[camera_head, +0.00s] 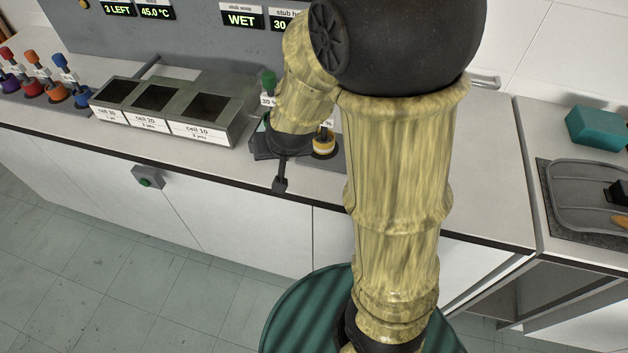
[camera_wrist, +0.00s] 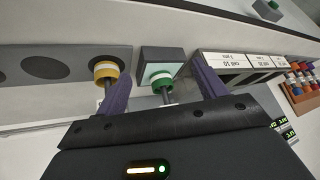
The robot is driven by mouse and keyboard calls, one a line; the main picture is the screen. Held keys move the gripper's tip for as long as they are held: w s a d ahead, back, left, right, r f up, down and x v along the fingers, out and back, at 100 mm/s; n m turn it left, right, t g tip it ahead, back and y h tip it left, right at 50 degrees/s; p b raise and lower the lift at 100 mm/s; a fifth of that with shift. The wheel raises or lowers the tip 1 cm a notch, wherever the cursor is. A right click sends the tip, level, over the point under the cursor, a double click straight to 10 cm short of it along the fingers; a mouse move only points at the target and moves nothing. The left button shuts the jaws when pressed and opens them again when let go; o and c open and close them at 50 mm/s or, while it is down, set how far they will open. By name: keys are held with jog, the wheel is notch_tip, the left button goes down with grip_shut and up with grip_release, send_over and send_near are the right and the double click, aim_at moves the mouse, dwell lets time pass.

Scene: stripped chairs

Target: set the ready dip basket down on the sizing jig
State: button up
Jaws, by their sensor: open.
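In the wrist view a green-collared piece with a grey stem (camera_wrist: 162,79) stands on a square grey block with a pale top (camera_wrist: 163,55). It may be the basket on the jig, but I cannot tell for sure. My gripper (camera_wrist: 161,70) is open, its two purple fingers on either side of this piece, with gaps showing. In the head view my arm hides most of this spot; a green top with a label (camera_head: 269,82) shows beside my wrist. A yellow-collared piece (camera_wrist: 105,70) stands just left in a dark grey holed strip (camera_wrist: 75,63).
Three labelled open cells (camera_head: 205,133) stand left on the counter. Several coloured-capped pieces (camera_head: 57,75) stand further left. At right are a teal block (camera_head: 597,128) and a grey tray (camera_head: 585,198). A small green-button box (camera_head: 148,178) is on the counter front.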

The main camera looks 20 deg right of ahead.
jog(key=s+d+n+g, duration=0.1)
jog(key=s+d+g, duration=0.2)
jog(key=s, duration=0.7)
jog(key=shift+s+d+n+g, duration=0.4)
jog(key=shift+d, duration=0.4)
